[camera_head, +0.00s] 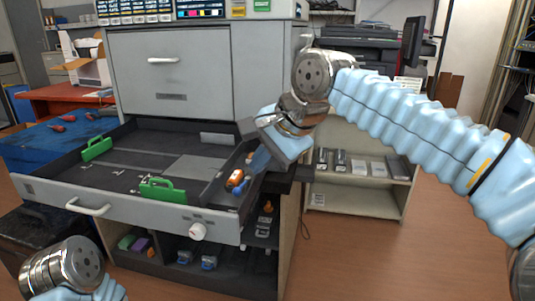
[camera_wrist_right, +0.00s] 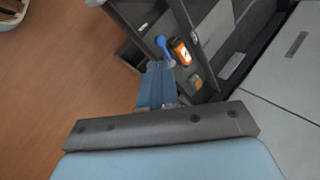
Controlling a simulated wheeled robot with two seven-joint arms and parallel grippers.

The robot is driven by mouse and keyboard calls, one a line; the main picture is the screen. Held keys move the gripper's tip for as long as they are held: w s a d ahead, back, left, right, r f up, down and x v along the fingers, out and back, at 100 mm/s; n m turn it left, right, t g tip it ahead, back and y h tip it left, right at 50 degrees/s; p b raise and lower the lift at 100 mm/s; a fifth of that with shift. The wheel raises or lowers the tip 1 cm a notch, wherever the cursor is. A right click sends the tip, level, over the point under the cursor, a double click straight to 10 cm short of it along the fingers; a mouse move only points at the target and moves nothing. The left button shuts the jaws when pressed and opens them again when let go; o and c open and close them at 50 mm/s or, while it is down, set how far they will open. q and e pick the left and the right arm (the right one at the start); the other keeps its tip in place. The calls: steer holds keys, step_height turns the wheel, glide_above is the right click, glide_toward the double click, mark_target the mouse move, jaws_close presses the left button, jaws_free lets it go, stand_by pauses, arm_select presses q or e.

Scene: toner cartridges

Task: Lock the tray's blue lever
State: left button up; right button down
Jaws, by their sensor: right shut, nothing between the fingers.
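The tray (camera_head: 130,199) is a grey open drawer, pulled out of the large grey machine. Its blue lever (camera_head: 240,188) sits in the narrow right-hand compartment, beside an orange-and-black part (camera_head: 235,179). In the right wrist view the lever (camera_wrist_right: 162,45) shows a rounded blue end next to the orange part (camera_wrist_right: 180,51). My right gripper (camera_head: 253,165) is shut and empty, pointing down over that compartment. In the right wrist view its closed blue fingertips (camera_wrist_right: 159,70) are just short of the lever; I cannot tell if they touch. My left gripper is out of view; only my left wrist shows.
Two green handles (camera_head: 97,148) (camera_head: 162,190) stand in the tray's main part. A white knob (camera_head: 198,232) sticks out of the tray front. Shelves with cartridges (camera_head: 209,262) lie below. A low shelf unit (camera_head: 400,197) stands at right. The floor (camera_head: 370,260) is clear.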

mark_target(239, 190)
steer(key=x, duration=0.8)
steer(key=shift+w+f, duration=0.1)
steer(key=shift+f, duration=0.05)
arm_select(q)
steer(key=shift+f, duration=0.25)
